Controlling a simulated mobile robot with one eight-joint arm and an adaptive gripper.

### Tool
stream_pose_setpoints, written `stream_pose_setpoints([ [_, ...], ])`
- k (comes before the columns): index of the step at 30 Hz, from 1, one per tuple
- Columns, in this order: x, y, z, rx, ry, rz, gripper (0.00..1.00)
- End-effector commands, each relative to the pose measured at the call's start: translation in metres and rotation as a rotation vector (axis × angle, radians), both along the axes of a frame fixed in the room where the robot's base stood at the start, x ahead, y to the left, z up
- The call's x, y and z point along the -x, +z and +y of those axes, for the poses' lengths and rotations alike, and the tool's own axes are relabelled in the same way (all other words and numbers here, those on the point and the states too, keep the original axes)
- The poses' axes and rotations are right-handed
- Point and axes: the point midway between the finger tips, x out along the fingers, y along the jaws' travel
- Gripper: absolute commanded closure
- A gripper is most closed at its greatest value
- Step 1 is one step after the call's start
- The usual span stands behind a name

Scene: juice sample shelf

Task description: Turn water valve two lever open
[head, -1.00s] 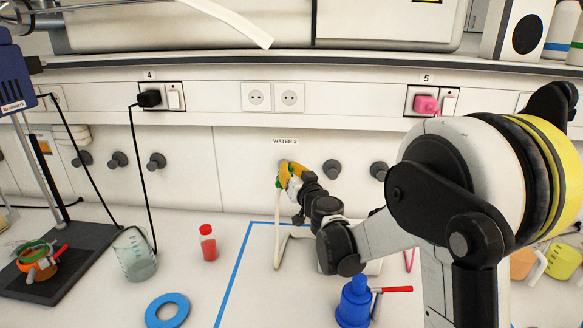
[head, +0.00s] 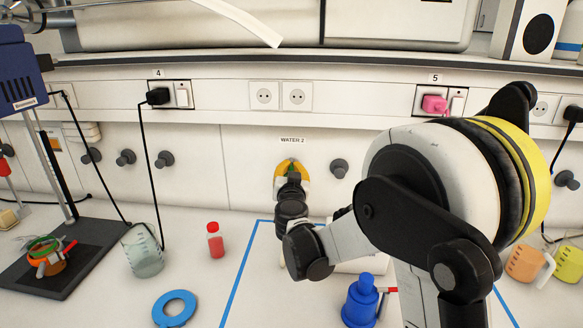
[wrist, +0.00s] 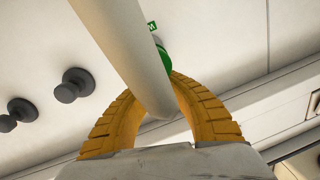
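The water valve two sits on the back wall panel under the label "WATER 2" (head: 292,140). My gripper (head: 289,168) covers most of it in the head view, with a speck of green showing between its yellow fingers. In the wrist view, the yellow fingers of my gripper (wrist: 160,95) curve inward toward a green round valve part (wrist: 163,55). A pale tube (wrist: 130,45) crosses in front and hides the space between the fingertips. I cannot tell whether the fingers touch the green part or are closed on it. The lever's angle is not clear.
Dark knobs (head: 339,168) stick out of the wall on both sides. The bench between ring and vial is clear.

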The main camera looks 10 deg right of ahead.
Motion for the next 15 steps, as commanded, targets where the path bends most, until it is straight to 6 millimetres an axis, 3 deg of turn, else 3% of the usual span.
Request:
stream_pose_setpoints([
  [2, 0.0002, -0.0004, 0.0, -0.001, 0.0, 0.0, 1.0],
  [5, 0.0001, -0.0004, 0.0, -0.001, 0.0, 0.0, 0.71],
  [6, 0.0001, -0.0003, 0.0, -0.001, 0.0, 0.0, 0.68],
  [15, 0.0015, -0.0001, 0.0004, 0.0, 0.001, 0.0, 0.68],
])
